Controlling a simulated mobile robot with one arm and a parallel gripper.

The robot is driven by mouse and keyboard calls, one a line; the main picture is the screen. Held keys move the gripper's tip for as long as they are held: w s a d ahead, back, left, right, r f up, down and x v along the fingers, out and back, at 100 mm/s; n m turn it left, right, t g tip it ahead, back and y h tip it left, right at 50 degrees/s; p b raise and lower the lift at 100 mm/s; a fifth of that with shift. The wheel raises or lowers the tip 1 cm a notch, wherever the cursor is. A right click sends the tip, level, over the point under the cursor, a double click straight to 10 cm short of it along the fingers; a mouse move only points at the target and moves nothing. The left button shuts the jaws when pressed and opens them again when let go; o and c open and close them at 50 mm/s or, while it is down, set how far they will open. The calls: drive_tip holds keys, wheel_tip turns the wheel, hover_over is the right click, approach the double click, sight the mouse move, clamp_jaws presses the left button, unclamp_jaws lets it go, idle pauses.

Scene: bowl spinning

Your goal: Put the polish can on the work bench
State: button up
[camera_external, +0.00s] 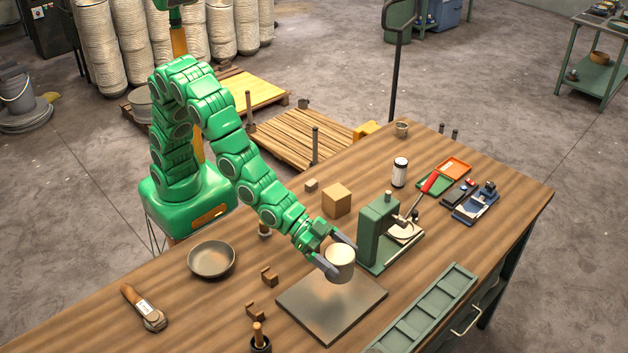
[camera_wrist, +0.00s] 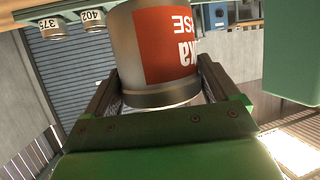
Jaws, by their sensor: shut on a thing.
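The polish can (camera_external: 340,262) is a grey can with a pale top, held between the fingers of my gripper (camera_external: 338,257) over or near the back right part of a flat metal plate. In the wrist view the can (camera_wrist: 155,50) shows a red label with white lettering that reads upside down, and my gripper (camera_wrist: 155,95) has a finger on each side of it. I cannot tell whether the can touches the plate. The work bench (camera_external: 205,310) is a long brown wooden top beneath the arm.
The metal plate (camera_external: 330,305) lies under the can. A green press (camera_external: 380,235) with a red-handled lever stands close to its right. A wooden block (camera_external: 336,199) is behind, a shallow bowl (camera_external: 211,259) at left, and a green compartment tray (camera_external: 430,310) at front right.

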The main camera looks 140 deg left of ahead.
drive_tip(key=shift+f, duration=3.65)
drive_tip(key=o, duration=1)
drive_tip(key=shift+f, duration=0.1)
